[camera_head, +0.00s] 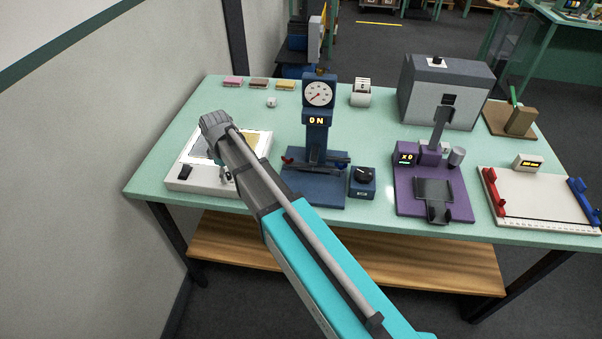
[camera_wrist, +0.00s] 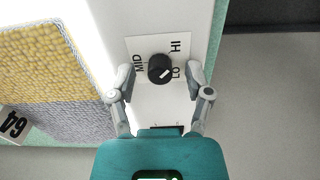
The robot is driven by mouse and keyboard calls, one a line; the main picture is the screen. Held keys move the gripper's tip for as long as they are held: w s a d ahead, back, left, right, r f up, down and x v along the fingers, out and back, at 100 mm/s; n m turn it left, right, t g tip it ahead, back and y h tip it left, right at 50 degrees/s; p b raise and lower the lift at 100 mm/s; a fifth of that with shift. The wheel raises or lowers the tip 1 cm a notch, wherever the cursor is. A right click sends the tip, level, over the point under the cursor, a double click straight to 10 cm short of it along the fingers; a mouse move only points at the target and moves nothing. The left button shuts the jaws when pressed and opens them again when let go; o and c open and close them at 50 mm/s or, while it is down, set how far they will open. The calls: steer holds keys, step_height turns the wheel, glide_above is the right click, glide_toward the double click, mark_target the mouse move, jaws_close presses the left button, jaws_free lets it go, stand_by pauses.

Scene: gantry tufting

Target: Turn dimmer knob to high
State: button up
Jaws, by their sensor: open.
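The dimmer knob (camera_wrist: 161,69) is round and black with a white pointer line. It sits on a white label plate (camera_wrist: 146,45) marked MID, HI and LO. Its pointer line slants on the side nearer LO and HI; I cannot tell the exact setting. My gripper (camera_wrist: 160,76) is open, one finger on each side of the knob with visible gaps. In the head view my gripper (camera_head: 228,173) is low over the right part of the white panel (camera_head: 208,187), and the knob cannot be made out there.
The panel carries a yellow and grey tufted swatch (camera_wrist: 50,65) and a black switch (camera_head: 186,172). A blue gauge stand (camera_head: 318,140) reading ON and a blue box with a dial (camera_head: 362,182) stand to the right. A wall (camera_head: 80,150) is at left.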

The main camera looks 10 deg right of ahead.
mark_target(227, 173)
steer(key=n, duration=1.2)
steer(key=shift+n, duration=0.4)
step_height(227, 173, up, 14)
steer(key=p, duration=1.4)
steer(key=s+d+f+m+b, duration=0.2)
steer(key=s+d+m, duration=0.5)
steer(key=d+m, duration=0.3)
steer(key=s+d+f+m+b, duration=0.3)
steer(key=s+d+m, duration=0.4)
steer(key=d+m, duration=0.3)
steer(key=shift+f+m, duration=0.2)
steer(key=shift+m, duration=1.2)
steer(key=shift+w+d, duration=0.1)
steer(key=shift+s+d+f+m+b, duration=0.1)
steer(key=shift+s+d+m+b, duration=0.1)
steer(key=shift+s+d+m, duration=0.5)
steer(key=shift+s+d+f+m+b, duration=0.15)
steer(key=shift+s+d+m, duration=0.3)
steer(key=shift+m, duration=0.45)
